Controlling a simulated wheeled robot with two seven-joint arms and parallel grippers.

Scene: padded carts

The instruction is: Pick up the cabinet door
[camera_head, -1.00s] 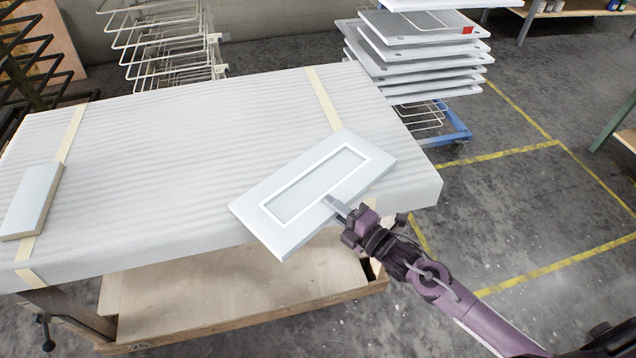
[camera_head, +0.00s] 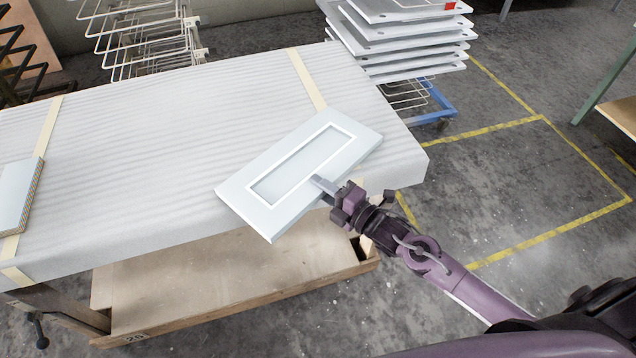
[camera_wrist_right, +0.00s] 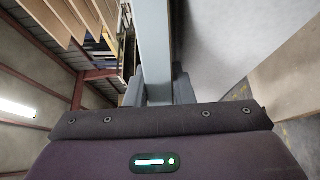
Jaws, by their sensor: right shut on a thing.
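The cabinet door (camera_head: 345,158) is a white framed panel with a recessed centre. It is over the front right part of the padded cart (camera_head: 150,150), its near long edge reaching past the cart's front edge. I cannot tell whether it touches the padding. My right gripper (camera_head: 326,188) is shut on the door's near long edge. In the right wrist view the door's edge (camera_wrist_right: 154,45) runs as a narrow pale band up from between the fingers of the right gripper (camera_wrist_right: 158,90). My left gripper is not in view.
A second pale panel (camera_head: 14,198) lies at the cart's left end. A rack with several stacked white panels (camera_head: 400,45) stands behind to the right, and an empty wire rack (camera_head: 140,40) behind to the left. Floor with yellow lines (camera_head: 500,190) is free on the right.

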